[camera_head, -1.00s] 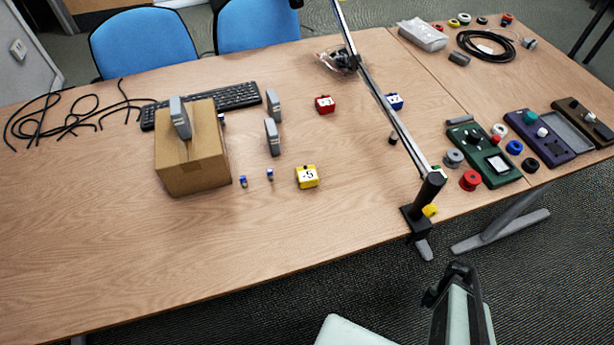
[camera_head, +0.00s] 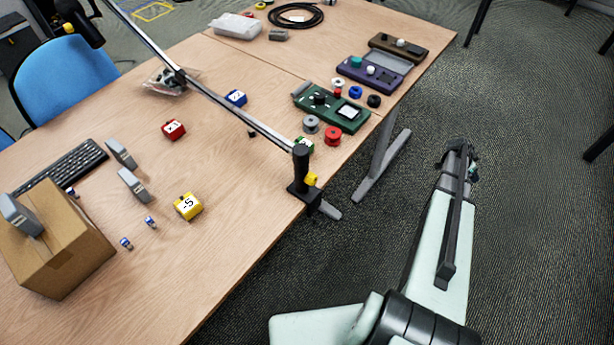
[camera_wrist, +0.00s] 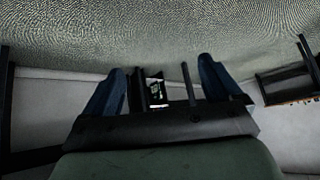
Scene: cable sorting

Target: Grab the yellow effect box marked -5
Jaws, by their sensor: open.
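The yellow effect box marked -5 (camera_head: 187,206) sits on the wooden table, left of centre in the head view, with its white label facing up. Nothing touches it. My gripper (camera_head: 459,150) is on the right of the head view, beyond the table's front edge and over the carpet. It is open and far from the yellow box, with nothing seen in it. The wrist view shows dark parts against carpet and pale surfaces, and the yellow box is not in that view.
A black clamp post (camera_head: 301,175) with a long slanted arm stands at the table's edge, between the box and my gripper. A cardboard box (camera_head: 65,250), small blue-and-white pieces (camera_head: 150,222) and a red box (camera_head: 173,130) are near the yellow box. The wood in front of it is clear.

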